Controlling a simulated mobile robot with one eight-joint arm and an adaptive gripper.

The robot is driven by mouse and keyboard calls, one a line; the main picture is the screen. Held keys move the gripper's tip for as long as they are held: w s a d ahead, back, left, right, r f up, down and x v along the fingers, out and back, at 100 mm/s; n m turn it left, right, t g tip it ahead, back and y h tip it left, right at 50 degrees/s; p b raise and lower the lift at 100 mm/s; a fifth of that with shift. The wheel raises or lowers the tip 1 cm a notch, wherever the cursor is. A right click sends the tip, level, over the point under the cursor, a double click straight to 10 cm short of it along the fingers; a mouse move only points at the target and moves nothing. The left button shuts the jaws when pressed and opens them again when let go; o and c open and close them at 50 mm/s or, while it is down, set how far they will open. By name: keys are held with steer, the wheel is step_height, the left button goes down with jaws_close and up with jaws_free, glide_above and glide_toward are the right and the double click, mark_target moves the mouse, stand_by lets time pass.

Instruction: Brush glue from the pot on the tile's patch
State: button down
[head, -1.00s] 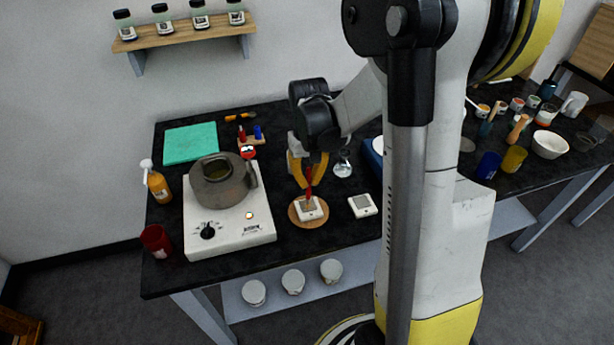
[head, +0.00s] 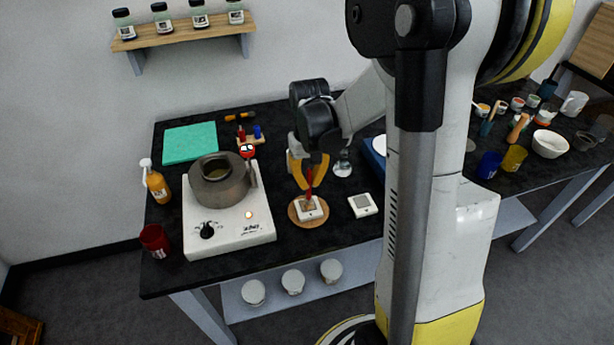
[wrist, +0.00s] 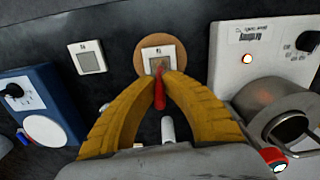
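My gripper (head: 308,178), with yellow fingers, is shut on a red-handled brush (head: 309,178) and points down over a white tile (head: 309,208). The brush also shows between the fingers in the wrist view (wrist: 159,92). The tile lies on a round wooden disc (head: 296,219), and its square patch (wrist: 158,55) faces up. The brush tip is at the patch, but I cannot tell whether it touches. The grey glue pot (head: 219,181) stands on the white hotplate (head: 240,231), left of the gripper in the head view, with dark yellowish content inside.
A second white tile (head: 363,205) lies right of the disc. An orange bottle (head: 158,186) and a red cup (head: 154,240) stand left of the hotplate. A blue device (wrist: 40,105) is beyond the second tile. A green mat (head: 190,143) lies behind.

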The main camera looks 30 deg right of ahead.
mark_target(309, 170)
steer(key=shift+s+r, duration=0.1)
steer(key=shift+s, duration=0.1)
stand_by(0.9)
steer(key=shift+r+p, duration=2.05)
steer(key=shift+r, duration=0.9)
steer(key=shift+r, duration=0.15)
steer(key=shift+r+p, duration=1.1)
steer(key=shift+r, duration=0.35)
steer(key=shift+f, duration=0.15)
